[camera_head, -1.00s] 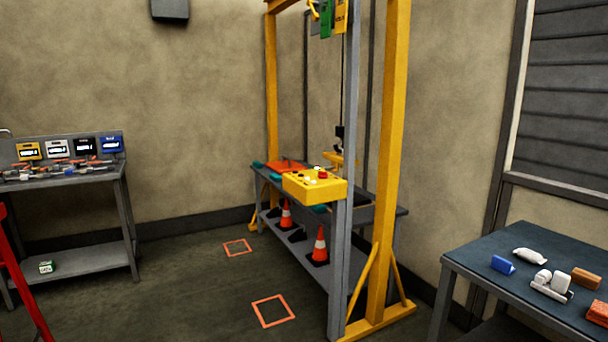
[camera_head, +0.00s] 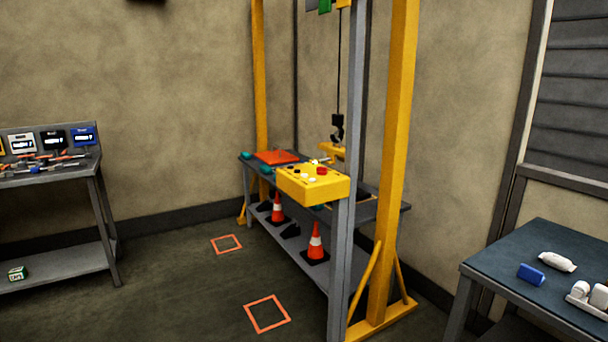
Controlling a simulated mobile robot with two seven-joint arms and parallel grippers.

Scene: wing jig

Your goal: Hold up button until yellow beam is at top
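A yellow control box (camera_head: 312,187) with white, black and red buttons on its top is mounted on a grey post of the yellow gantry frame (camera_head: 391,150). Which button is the up button is too small to read. Behind the box, a dark hook (camera_head: 338,130) hangs on a cable. A yellow beam (camera_head: 334,151) lies low under the hook, near bench height and partly hidden by the box and post. I cannot tell whether hook and beam are joined. Neither gripper is in view.
A grey bench (camera_head: 377,210) stands behind the box, with traffic cones (camera_head: 315,243) on its lower shelf. A tool table (camera_head: 75,170) is at left and a dark blue table (camera_head: 560,265) at right. Orange squares (camera_head: 266,314) mark the open floor before the gantry.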

